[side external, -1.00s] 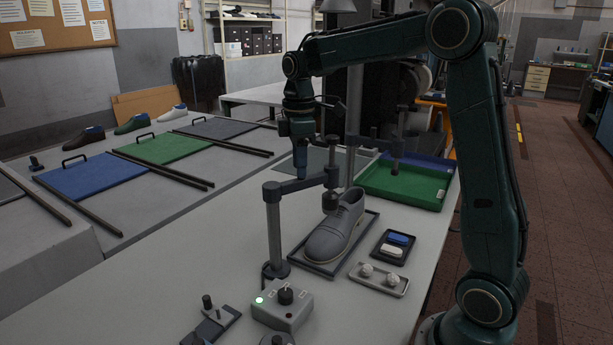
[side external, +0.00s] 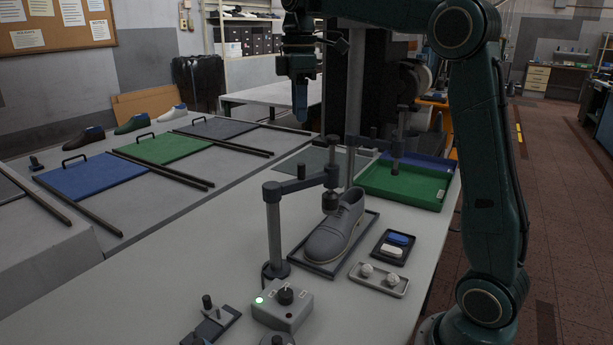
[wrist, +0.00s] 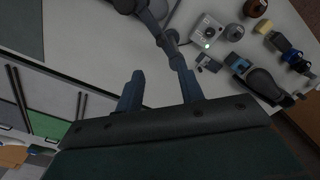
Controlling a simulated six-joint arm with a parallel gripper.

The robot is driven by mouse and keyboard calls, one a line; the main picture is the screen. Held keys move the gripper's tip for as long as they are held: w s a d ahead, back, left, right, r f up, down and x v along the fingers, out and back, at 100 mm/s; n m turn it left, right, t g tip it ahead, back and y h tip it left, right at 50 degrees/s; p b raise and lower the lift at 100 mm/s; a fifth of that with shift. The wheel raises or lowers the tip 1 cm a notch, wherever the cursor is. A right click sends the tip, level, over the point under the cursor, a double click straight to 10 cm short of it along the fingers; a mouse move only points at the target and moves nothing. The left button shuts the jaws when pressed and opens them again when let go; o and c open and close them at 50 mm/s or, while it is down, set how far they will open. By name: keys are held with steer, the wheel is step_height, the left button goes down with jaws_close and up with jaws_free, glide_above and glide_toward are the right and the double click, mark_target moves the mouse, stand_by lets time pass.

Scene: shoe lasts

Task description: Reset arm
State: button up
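My gripper (side external: 300,112) hangs pointing down, high above the back part of the bench, clear of everything. In the wrist view its two fingers (wrist: 161,84) stand apart with nothing visible between them. A grey shoe (side external: 335,238) sits on a dark tray (side external: 327,268) on the bench, below my gripper and nearer the camera. A post with a jointed arm (side external: 274,228) reaches over the shoe, its end at the shoe's opening.
A control box (side external: 283,302) with a lit green light stands at the front. A green bin (side external: 405,184) and a blue bin are behind. Blue, green and grey mats lie on the left table.

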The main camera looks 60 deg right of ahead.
steer(key=shift+r, duration=0.3)
steer(key=shift+a, duration=0.1)
steer(key=s+a+f+m+t, duration=0.35)
steer(key=s+a, duration=0.45)
steer(key=s, duration=0.4)
steer(key=s+a+f+m+t, duration=0.2)
steer(key=s+f+m, duration=0.3)
steer(key=s+f, duration=0.4)
steer(key=shift+s+a, duration=0.7)
steer(key=shift+s, duration=0.35)
steer(key=shift+c, duration=0.5)
